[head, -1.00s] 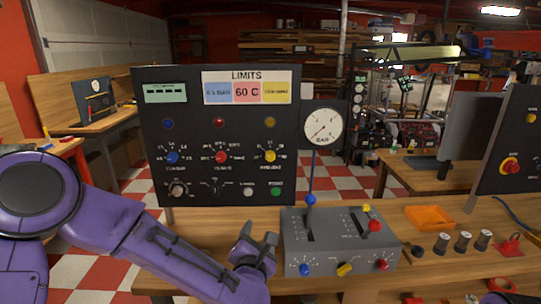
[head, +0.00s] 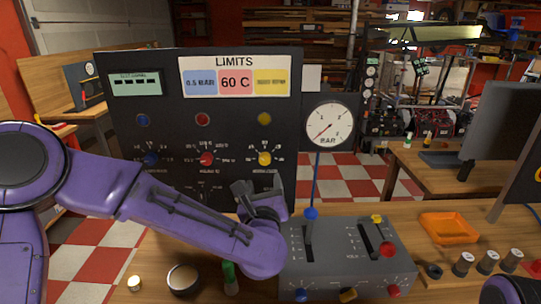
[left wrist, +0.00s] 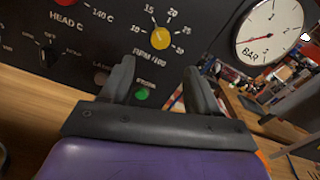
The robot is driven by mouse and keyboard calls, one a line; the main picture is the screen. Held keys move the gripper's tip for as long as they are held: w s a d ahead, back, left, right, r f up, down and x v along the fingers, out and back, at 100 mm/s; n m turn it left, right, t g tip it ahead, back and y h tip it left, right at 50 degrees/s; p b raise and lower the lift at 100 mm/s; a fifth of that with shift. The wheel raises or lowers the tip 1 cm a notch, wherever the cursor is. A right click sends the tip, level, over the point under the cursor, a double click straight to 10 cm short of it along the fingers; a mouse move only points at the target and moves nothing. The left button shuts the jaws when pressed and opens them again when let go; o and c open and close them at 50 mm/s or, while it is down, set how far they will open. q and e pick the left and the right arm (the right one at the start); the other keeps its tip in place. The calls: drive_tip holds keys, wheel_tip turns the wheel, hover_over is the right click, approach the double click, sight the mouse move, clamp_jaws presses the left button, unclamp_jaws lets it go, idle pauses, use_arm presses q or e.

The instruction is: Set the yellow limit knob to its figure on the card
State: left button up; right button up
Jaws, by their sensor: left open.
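The yellow limit knob (head: 265,158) is on the dark upright panel, at the right of a row of three knobs. It also shows in the left wrist view (left wrist: 160,38), ringed by figures 10, 15, 20 and 25 with the label RPM/100. The limits card (head: 235,77) is at the panel top; its yellow field (head: 271,81) is too blurred to read. My left gripper (head: 257,187) is open and empty, just below the knob in the head view. In the wrist view its fingertips (left wrist: 158,72) are below the knob, apart from it. My right gripper is out of view.
The red knob (head: 207,159) and blue knob (head: 151,159) sit left of the yellow one. A green button (left wrist: 141,94) is low on the panel. A grey lever box (head: 345,255) and a BAR gauge (head: 329,124) stand to the right. An orange tray (head: 449,227) lies farther right.

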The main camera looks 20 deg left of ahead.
use_arm(q)
drive_tip(key=p, duration=0.3)
approach(264, 160)
drive_tip(key=w, duration=0.3)
drive_tip(key=x, duration=0.1)
drive_tip(key=p+x, duration=0.1)
drive_tip(key=x, duration=0.3)
drive_tip(key=shift+w+a, duration=0.15)
drive_tip(key=shift+a, duration=0.25)
drive_tip(key=c, duration=1)
